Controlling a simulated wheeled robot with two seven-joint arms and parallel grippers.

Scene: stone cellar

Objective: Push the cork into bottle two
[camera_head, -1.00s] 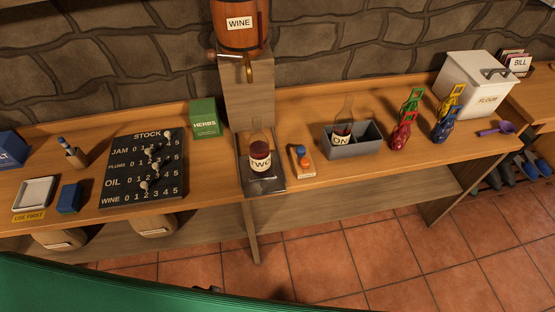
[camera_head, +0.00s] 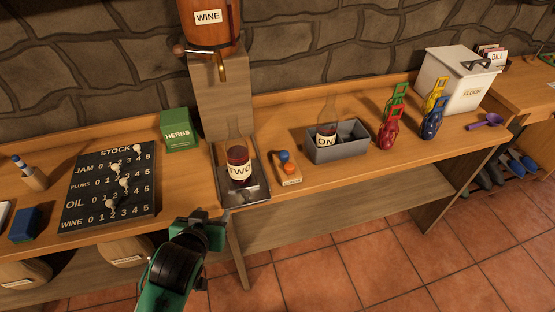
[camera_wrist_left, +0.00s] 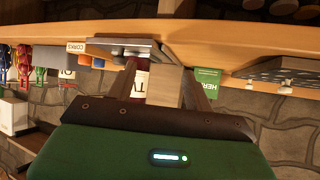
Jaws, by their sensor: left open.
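Bottle two (camera_head: 238,170), clear with dark red wine and a label reading TWO, stands upright on a dark metal plate (camera_head: 232,199) in front of the cask stand. No cork shows in its neck. A small wooden block (camera_head: 290,180), marked CORKS in the wrist view (camera_wrist_left: 76,46), stands right of the plate. It carries a blue-topped piece (camera_head: 285,156) and an orange-topped piece (camera_head: 286,168). My left gripper (camera_head: 207,224) is open, in front of and below the plate at the bench's front edge. In the wrist view bottle two (camera_wrist_left: 139,82) shows partly behind the fingers. My right gripper is out of view.
The cask (camera_head: 210,30) with its tap is above and behind bottle two. A grey divided box (camera_head: 337,152) with another bottle (camera_head: 326,130) is to the right. A green HERBS box (camera_head: 179,130) and the stock board (camera_head: 110,190) are to the left.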

